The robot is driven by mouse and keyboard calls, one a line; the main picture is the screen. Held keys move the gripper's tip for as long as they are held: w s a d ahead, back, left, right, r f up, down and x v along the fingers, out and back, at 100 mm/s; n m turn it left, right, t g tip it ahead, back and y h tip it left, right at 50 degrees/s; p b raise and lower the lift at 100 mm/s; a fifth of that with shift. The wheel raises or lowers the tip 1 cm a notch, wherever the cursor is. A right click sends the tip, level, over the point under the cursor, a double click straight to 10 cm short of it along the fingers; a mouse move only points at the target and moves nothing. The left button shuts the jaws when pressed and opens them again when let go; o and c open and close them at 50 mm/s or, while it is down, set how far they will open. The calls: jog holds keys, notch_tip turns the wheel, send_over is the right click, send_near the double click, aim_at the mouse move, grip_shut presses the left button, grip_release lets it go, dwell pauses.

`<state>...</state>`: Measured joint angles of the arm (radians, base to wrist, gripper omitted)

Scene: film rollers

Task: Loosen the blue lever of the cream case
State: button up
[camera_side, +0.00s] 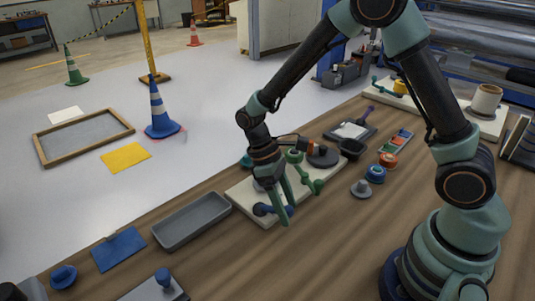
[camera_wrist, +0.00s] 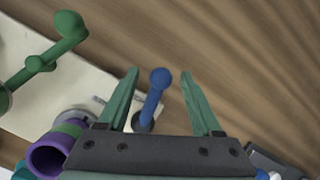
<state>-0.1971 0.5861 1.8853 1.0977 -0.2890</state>
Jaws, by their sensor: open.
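The cream case (camera_side: 240,191) is a flat pale slab on the wooden bench in the side view. Part of it also shows in the wrist view (camera_wrist: 50,95). The blue lever (camera_wrist: 153,98) rises near its edge, with a round knob at the tip. In the side view the blue lever (camera_side: 262,209) is partly hidden by my gripper. My gripper (camera_wrist: 159,72) is open, one green finger on each side of the lever, with visible gaps. In the side view my gripper (camera_side: 288,214) points down over the case's near end.
A green lever (camera_wrist: 45,60) stands on the same case, left of my gripper in the wrist view. A purple ring-shaped part (camera_wrist: 58,150) is close by. A grey tray (camera_side: 190,220) lies left of the case. Bare bench lies in front.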

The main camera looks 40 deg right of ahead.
jog(key=shift+s+f, duration=0.35)
jog(key=shift+f, duration=0.3)
grip_shut()
jog(key=shift+w, duration=0.1)
dwell(0.9)
